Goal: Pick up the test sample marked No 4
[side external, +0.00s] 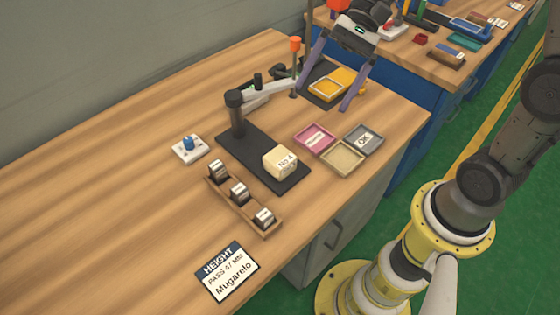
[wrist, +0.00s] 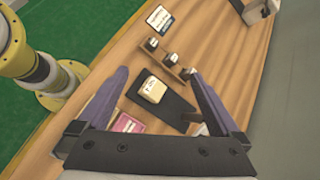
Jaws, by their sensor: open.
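The test sample marked No 4 (side external: 281,162) is a cream block with rounded edges. It sits on the near end of a black base plate (side external: 250,150). In the wrist view the sample (wrist: 153,89) lies between the lines of my two fingers, farther off, on the dark plate. My gripper (side external: 322,92) has two long purple fingers spread wide, and it is open and empty. It is over the back right of the table, behind and above the sample, apart from it. In the wrist view the fingers (wrist: 158,92) frame the sample.
A gauge arm (side external: 238,110) stands on the plate's far end. A wooden rack (side external: 240,202) of metal weights is in front. Pink (side external: 315,137), grey (side external: 363,139) and tan (side external: 343,157) trays lie to the right. A height card (side external: 227,273) lies near the front edge. The left tabletop is clear.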

